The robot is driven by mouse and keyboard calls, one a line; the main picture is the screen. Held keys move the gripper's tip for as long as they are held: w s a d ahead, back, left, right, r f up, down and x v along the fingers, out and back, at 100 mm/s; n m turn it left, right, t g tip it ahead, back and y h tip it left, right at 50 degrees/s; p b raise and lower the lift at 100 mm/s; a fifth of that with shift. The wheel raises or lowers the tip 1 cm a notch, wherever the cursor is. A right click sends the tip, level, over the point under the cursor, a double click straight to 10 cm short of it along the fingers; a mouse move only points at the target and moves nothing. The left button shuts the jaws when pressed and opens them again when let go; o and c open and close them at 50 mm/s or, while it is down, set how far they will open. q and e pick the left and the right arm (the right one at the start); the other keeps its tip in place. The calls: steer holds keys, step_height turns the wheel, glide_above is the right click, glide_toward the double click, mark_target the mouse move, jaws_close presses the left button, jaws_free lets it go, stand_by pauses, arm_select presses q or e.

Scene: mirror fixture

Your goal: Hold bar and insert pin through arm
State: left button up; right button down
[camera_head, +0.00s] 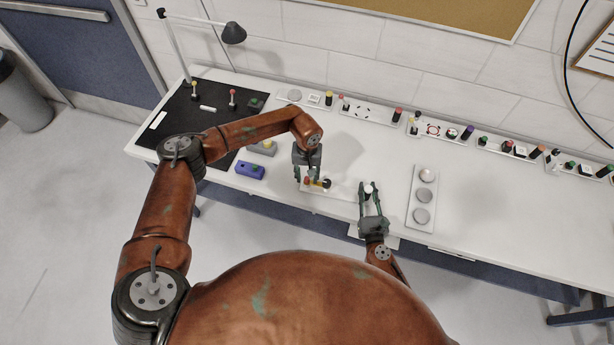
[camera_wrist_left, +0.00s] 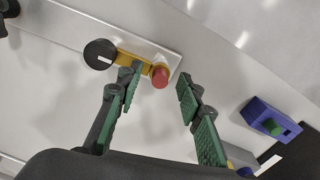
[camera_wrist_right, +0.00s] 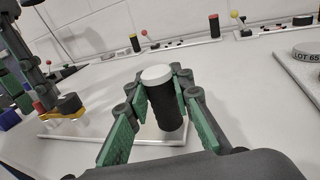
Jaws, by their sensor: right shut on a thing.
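A yellow bar (camera_head: 317,183) lies on a pale plate (camera_head: 340,190), with a black round knob (camera_wrist_left: 99,53) at one end and a red cylinder (camera_wrist_left: 160,77) at the other. My left gripper (camera_head: 308,178) is above the red end. In the left wrist view its fingers (camera_wrist_left: 157,82) are apart, with the red cylinder showing beyond the gap; I see no grip on it. My right gripper (camera_wrist_right: 161,85) is shut on a black cylinder (camera_wrist_right: 170,110) with a white top, upright at the plate's other end. The cylinder's sides are partly hidden by the fingers.
A blue block (camera_head: 249,170) and a grey block with a yellow button (camera_head: 266,147) sit left of the plate. A tray with round grey discs (camera_head: 421,216) stands at right. Several small fixtures line the wall. Open white table (camera_head: 500,220) lies to the right.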

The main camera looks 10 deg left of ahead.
mark_target(307, 179)
arm_select(q)
step_height(307, 179, up, 12)
stand_by(0.6)
steer(key=shift+o, duration=1.1)
